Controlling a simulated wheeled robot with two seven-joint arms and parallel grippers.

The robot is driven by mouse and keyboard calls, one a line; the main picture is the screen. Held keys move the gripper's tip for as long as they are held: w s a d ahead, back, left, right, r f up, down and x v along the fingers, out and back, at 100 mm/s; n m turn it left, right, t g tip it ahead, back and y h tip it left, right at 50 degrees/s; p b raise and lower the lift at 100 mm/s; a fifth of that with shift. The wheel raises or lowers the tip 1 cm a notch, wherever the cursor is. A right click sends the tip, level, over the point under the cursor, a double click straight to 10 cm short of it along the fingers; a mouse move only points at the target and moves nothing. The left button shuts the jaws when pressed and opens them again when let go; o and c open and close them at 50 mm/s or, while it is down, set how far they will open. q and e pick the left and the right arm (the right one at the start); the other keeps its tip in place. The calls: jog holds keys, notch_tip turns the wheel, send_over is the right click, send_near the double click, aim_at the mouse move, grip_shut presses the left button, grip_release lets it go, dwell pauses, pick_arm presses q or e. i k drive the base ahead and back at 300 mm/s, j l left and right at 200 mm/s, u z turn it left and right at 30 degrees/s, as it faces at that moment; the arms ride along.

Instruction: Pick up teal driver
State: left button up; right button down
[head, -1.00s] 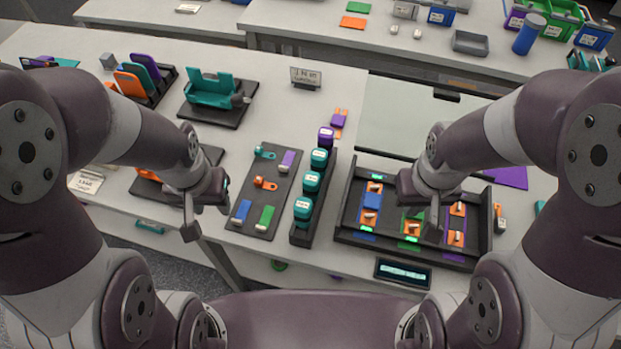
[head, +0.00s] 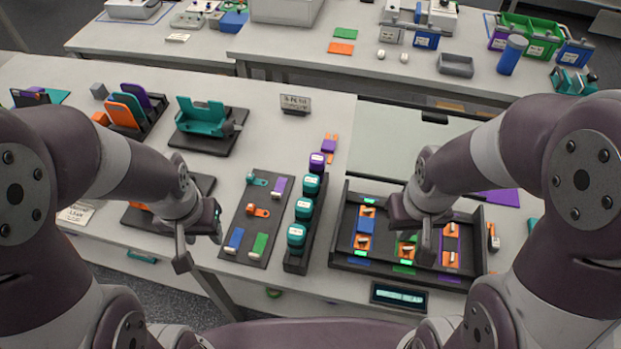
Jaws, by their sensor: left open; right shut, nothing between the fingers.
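A small teal piece with a knobbed end (head: 257,181) lies at the top left of a dark mat (head: 240,222); it is the likeliest teal driver, but too small to be sure. A similar orange piece (head: 258,211) lies below it. Purple (head: 279,187), blue (head: 234,240) and green (head: 258,246) pieces share the mat. My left gripper (head: 198,243) is open and empty, left of the mat and apart from the teal piece. My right gripper (head: 422,240) is shut and empty, over the dark slotted tray (head: 470,273), hiding part of it.
A rack (head: 293,266) holding teal-capped and purple-capped containers stands right of the mat. A teal holder (head: 203,117) sits on a dark base further back. A small sign (head: 295,104) stands behind the rack. A display (head: 399,296) is at the front edge. Bare table lies behind the mat.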

aim_at(296, 235)
jog(key=z, duration=1.4)
jog(key=k+j+u, duration=0.15)
jog(key=u, duration=0.3)
jog(key=k+j+u, duration=0.2)
jog(key=u, duration=0.25)
jog(key=j+u, duration=0.25)
jog(key=i+j+u, duration=0.2)
jog(key=j, duration=0.15)
jog(key=k+j, duration=0.05)
